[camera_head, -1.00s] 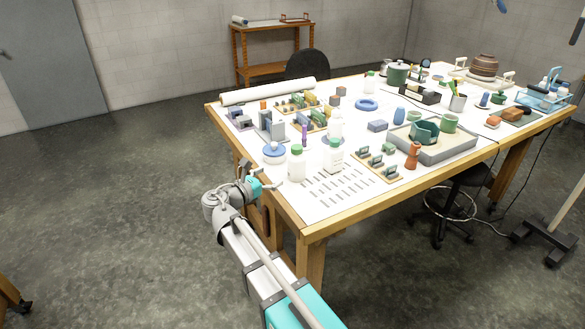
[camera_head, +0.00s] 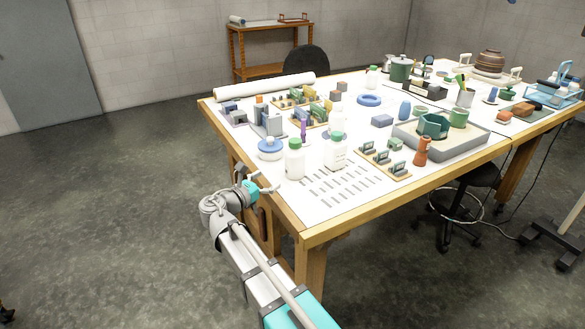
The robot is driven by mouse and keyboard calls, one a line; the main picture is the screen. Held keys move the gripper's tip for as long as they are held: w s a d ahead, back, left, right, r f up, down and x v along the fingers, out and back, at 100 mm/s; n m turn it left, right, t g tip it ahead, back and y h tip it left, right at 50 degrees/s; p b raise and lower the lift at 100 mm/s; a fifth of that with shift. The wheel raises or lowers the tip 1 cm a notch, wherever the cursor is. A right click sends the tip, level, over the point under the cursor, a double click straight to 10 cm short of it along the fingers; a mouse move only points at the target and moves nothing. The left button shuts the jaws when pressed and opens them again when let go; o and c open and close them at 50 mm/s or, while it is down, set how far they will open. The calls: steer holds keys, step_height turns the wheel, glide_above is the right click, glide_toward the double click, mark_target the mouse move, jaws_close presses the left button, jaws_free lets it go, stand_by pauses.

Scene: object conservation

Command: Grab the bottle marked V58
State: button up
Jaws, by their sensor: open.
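Two white bottles with green caps stand upright near the front left corner of the table (camera_head: 300,212). The left bottle (camera_head: 294,161) is plain as far as I can see. The right bottle (camera_head: 336,153) has small marks on its front, too small to read, so I cannot tell which is V58. A clear or white bottle (camera_head: 337,116) stands behind them, and another green-capped white bottle (camera_head: 372,77) stands far back. My gripper (camera_head: 267,186) is open and empty at the table's left edge, left of and in front of the left bottle, apart from it.
A blue-lidded round jar (camera_head: 270,149) stands left of the bottles. Rows of small grey strips (camera_head: 340,188) lie in front. A small rack board (camera_head: 384,163), an orange vessel (camera_head: 421,151) and a grey tray (camera_head: 440,152) are to the right. A white roll (camera_head: 265,87) lies at the back.

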mark_target(288, 166)
steer(key=shift+a, duration=0.1)
steer(key=shift+x, duration=4.15)
steer(key=shift+x, duration=2.65)
steer(key=shift+s, duration=0.15)
steer(key=c, duration=1)
steer(key=shift+o, duration=0.2)
steer(key=shift+r, duration=0.1)
steer(key=shift+r, duration=0.15)
